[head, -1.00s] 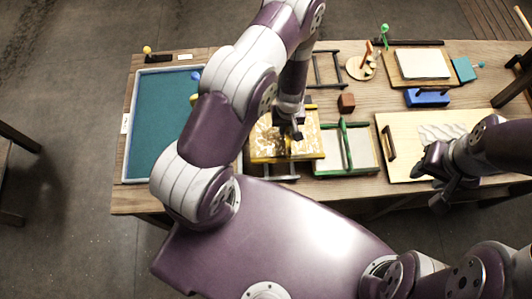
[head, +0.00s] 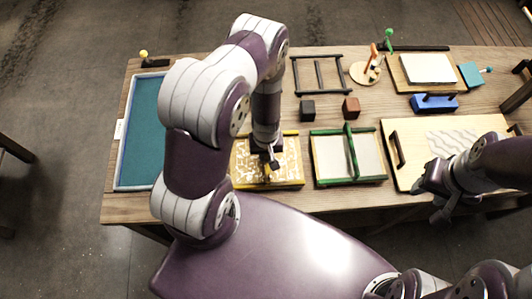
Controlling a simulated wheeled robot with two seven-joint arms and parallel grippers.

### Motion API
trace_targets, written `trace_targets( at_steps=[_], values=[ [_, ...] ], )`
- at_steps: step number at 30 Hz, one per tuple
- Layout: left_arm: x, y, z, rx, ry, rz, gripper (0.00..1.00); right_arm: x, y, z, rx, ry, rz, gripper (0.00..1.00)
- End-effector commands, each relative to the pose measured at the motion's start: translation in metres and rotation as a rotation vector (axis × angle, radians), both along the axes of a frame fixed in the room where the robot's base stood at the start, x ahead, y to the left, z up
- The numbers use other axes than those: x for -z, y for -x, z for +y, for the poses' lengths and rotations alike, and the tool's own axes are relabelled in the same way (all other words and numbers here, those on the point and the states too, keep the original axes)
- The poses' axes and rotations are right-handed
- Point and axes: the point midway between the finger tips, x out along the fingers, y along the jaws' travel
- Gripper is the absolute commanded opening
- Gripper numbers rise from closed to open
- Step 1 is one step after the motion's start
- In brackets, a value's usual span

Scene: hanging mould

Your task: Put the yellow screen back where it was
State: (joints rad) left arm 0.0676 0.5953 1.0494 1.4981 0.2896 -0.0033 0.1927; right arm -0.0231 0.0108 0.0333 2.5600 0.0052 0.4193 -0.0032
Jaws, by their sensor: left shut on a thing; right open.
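The yellow screen (head: 287,172) has a yellow frame and a white-and-gold patterned face. In the head view it lies at the table's front edge, left of the green screen (head: 368,158). My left gripper (head: 266,163) reaches down over its middle and is shut on it; the exact grip point is partly hidden by the fingers. I cannot tell whether the screen rests on what is under it or is just above. My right gripper (head: 436,200) is open and empty at the front edge of the pale board (head: 402,178).
A teal tray (head: 145,125) lies at the left, partly behind my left arm. A dark rack (head: 320,74), a black cube (head: 308,110) and a brown cube (head: 351,107) sit behind the screens. A blue block (head: 434,103) is further right.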

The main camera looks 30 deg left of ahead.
Motion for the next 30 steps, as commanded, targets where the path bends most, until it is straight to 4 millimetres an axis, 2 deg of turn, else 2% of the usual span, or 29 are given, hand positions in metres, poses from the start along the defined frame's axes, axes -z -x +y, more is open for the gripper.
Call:
trace_targets(
  at_steps=[7, 8, 10, 18, 22, 26, 30],
  values=[
    [0.007, 0.000, 0.000, 0.000, 0.000, 0.000, 0.00, 0.007, 0.000, 0.000, 0.000, 0.000, 0.000, 0.43],
    [0.006, 0.000, 0.000, 0.000, 0.000, 0.000, 0.20, 0.006, 0.000, 0.000, 0.000, 0.000, 0.000, 0.43],
    [0.005, 0.000, 0.000, 0.000, 0.000, 0.000, 0.42, 0.005, 0.000, 0.000, 0.000, 0.000, 0.000, 0.43],
    [0.004, 0.000, 0.000, 0.000, 0.000, 0.000, 0.42, 0.004, 0.000, 0.000, 0.000, 0.000, 0.000, 0.43],
    [-0.007, -0.001, 0.000, 0.000, -0.001, -0.001, 0.42, -0.003, 0.000, 0.000, 0.000, 0.000, 0.000, 0.43],
    [-0.035, -0.001, 0.000, 0.000, 0.000, -0.002, 0.42, -0.008, 0.000, 0.000, 0.000, 0.000, 0.000, 0.43],
    [-0.073, 0.000, 0.000, 0.000, -0.001, -0.001, 0.42, -0.020, 0.000, 0.000, 0.000, 0.000, 0.000, 0.43]
  ],
)
